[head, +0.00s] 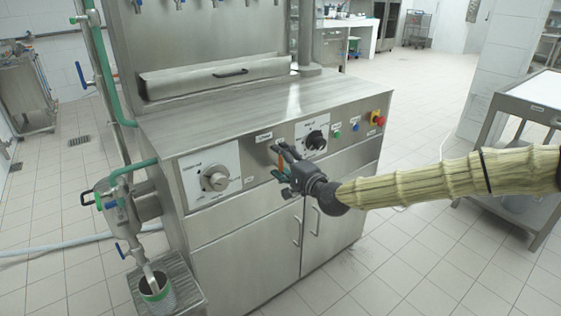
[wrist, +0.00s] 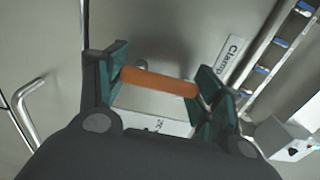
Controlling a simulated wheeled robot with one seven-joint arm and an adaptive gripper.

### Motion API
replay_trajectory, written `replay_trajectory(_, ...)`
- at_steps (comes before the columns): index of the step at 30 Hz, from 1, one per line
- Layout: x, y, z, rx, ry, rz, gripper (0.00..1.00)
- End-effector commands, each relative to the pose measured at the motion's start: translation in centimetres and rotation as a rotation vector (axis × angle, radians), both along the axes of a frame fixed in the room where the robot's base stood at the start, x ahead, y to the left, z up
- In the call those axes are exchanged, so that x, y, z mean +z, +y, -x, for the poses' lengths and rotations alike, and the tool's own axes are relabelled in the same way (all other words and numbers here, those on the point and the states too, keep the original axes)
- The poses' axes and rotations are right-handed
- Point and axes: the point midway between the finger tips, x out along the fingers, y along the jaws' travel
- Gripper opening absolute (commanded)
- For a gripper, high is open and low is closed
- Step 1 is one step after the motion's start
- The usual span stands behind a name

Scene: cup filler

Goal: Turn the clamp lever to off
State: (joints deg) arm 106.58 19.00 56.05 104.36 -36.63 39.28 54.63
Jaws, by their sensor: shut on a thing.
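The clamp lever is a short orange bar (wrist: 160,82) in the middle of the wrist view. Its "Clamp" label (wrist: 232,52) is on the steel panel just to its right. My gripper (wrist: 164,82) has its green-padded fingers at the two ends of the bar and is shut on it. In the head view my gripper (head: 284,165) is at the front panel of the steel machine, between two dials. A small orange part of the lever (head: 281,159) shows there, mostly hidden by the fingers. A lettered white plate (wrist: 150,112) lies below the bar in the wrist view.
A silver dial (head: 214,178) is left of my gripper; a black knob (head: 316,140) is close on its right. Green (head: 337,135) and blue (head: 355,127) buttons and a red stop button (head: 378,118) lie further right. A steel cart (head: 520,120) stands at the right.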

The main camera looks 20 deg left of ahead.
Motion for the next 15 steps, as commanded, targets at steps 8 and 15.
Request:
replay_trajectory(8, 0.04, -0.08, -0.13, -0.003, -0.001, -0.001, 0.89)
replay_trajectory(15, 0.02, 0.02, -0.04, -0.001, -0.001, -0.001, 0.89)
